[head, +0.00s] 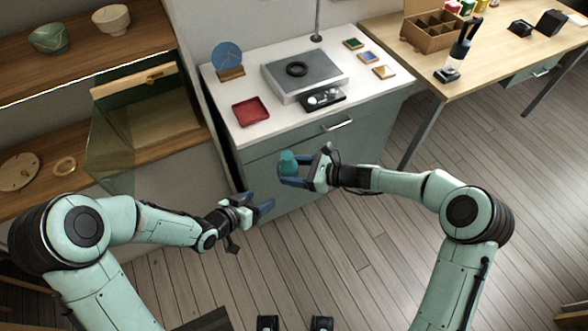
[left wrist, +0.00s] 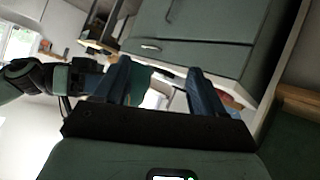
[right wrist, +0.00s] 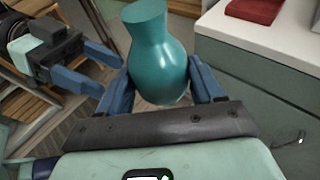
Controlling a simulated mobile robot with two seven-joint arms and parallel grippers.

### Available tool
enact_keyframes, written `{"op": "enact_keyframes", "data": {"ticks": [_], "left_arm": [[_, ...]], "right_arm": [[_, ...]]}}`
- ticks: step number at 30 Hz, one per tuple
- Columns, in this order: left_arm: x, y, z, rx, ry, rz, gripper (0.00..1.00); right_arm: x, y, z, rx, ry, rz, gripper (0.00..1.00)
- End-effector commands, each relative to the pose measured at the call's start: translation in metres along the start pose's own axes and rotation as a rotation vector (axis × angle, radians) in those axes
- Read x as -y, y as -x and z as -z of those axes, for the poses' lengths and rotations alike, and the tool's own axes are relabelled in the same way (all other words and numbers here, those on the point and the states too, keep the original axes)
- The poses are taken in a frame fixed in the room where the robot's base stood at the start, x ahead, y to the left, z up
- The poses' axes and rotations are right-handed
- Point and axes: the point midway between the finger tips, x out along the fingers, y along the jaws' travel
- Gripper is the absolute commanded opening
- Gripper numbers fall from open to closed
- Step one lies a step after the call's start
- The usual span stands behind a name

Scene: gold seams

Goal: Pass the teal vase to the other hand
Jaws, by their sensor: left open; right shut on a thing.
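The teal vase (right wrist: 158,60) is held upright between the blue fingers of my right gripper (right wrist: 165,92) in the right wrist view. In the head view the vase (head: 287,163) is in front of the cabinet, with my right gripper (head: 305,170) shut on it. My left gripper (head: 262,203) is open and empty, lower and to the left of the vase, apart from it. The left gripper also shows at the left of the right wrist view (right wrist: 95,68). In the left wrist view a teal patch of the vase (left wrist: 138,82) shows between the open fingers, partly hidden by the left finger.
The green cabinet (head: 300,165) with a white top stands just behind the grippers. On it are a red tray (head: 251,111), a grey device (head: 303,74) and a blue disc on a stand (head: 228,60). A shelf with a glass door (head: 110,145) stands left. Floor in front is clear.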

Motion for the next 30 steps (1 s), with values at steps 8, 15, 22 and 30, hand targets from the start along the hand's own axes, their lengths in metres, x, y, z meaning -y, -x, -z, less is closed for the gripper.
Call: {"op": "enact_keyframes", "data": {"ticks": [8, 15, 22, 30], "left_arm": [[0.007, -0.011, -0.156, 0.359, 0.361, 0.122, 0.70], [-0.017, 0.016, -0.274, 0.670, 0.618, 0.223, 0.70], [-0.042, 0.045, -0.335, 0.859, 0.760, 0.286, 0.70], [-0.049, 0.053, -0.348, 0.906, 0.794, 0.303, 0.70]], "right_arm": [[0.000, 0.000, -0.001, 0.001, 0.001, 0.000, 0.29], [0.000, 0.000, -0.001, 0.001, 0.001, 0.000, 0.29], [0.000, 0.000, -0.001, 0.001, 0.001, 0.000, 0.29], [0.000, 0.000, -0.001, 0.001, 0.001, 0.000, 0.29]]}}
